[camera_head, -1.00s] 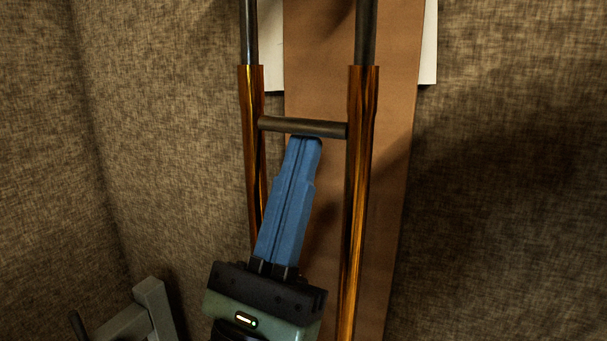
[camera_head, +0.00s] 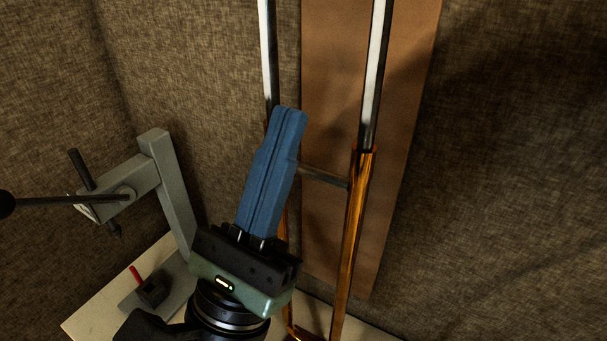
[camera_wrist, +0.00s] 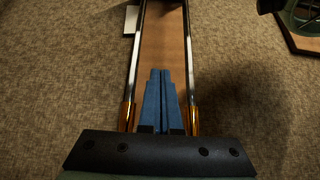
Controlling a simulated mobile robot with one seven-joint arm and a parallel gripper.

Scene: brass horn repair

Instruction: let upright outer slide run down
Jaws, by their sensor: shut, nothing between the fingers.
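The outer slide (camera_head: 355,230) is a pair of upright brass tubes joined by a dark crossbar (camera_head: 325,176). Its right tube's top sits partway down a bright silver inner tube (camera_head: 376,70); the left inner tube (camera_head: 268,45) also shows. My gripper (camera_head: 291,110), with blue fingers, is shut and empty. It covers part of the left tube, and its tips appear higher than the crossbar; contact cannot be told. In the wrist view my gripper (camera_wrist: 160,72) points up between the two tubes, with brass ends (camera_wrist: 127,115) at both sides. The fingers hide the crossbar there.
A brown board (camera_head: 335,230) stands behind the slide against fabric walls. A grey clamp stand (camera_head: 170,190) and a small black block (camera_head: 152,292) with a red stick are at left on a pale surface (camera_head: 95,318). A green round object (camera_wrist: 300,15) is at the wrist view's top right.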

